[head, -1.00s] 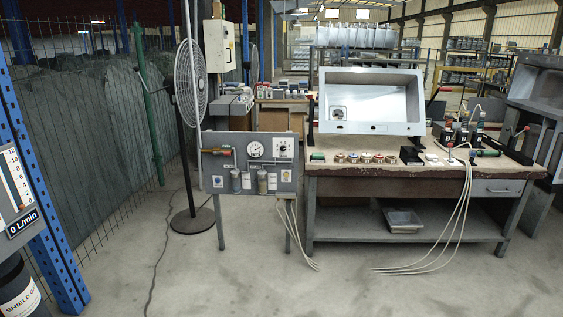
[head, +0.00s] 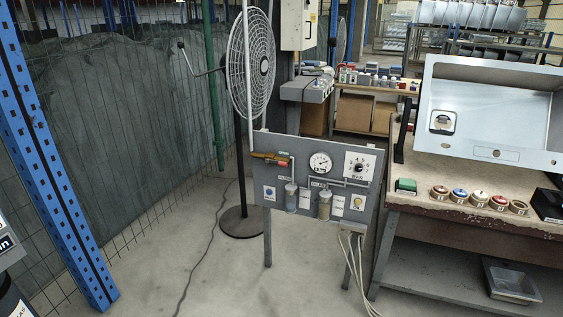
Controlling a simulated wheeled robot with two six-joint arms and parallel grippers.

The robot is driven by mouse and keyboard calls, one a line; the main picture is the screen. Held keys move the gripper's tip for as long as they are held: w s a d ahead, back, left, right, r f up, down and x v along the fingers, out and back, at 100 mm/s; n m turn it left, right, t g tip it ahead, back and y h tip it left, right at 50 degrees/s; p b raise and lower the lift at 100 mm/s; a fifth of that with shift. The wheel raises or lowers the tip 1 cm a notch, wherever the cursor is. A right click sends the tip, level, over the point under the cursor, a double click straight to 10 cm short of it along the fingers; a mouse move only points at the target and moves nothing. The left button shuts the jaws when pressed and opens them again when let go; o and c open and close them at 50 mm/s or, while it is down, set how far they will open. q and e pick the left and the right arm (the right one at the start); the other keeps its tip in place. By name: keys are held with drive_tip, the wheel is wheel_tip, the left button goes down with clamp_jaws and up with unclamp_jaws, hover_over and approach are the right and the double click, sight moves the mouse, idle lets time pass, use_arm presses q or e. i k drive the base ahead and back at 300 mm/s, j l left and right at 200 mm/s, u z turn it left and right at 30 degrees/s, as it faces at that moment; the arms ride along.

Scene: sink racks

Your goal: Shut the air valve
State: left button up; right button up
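The air panel (head: 337,160) is a grey board on legs in the middle of the head view. A valve (head: 270,158) with a brass-coloured body and a red part sits at its upper left, at the foot of a vertical pipe. Its handle appears to lie along a horizontal line, but is too small to read surely. A round gauge (head: 320,163) and a square white dial (head: 359,165) are to its right. Two cylindrical filter units (head: 324,205) hang below. Neither of my grippers is in view.
A workbench (head: 450,190) with a steel sink (head: 490,115) and several coloured round pieces stands right of the panel. A fan (head: 250,65) stands behind it. A blue rack post (head: 50,160) is at left. Open floor (head: 200,255) lies in front, crossed by a cable.

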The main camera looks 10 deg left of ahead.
sight(283, 164)
drive_tip(key=i+l+u, duration=0.3)
drive_tip(key=i, duration=0.2)
drive_tip(key=i+l+u, duration=0.3)
drive_tip(key=i+l, duration=0.1)
drive_tip(key=l, duration=0.05)
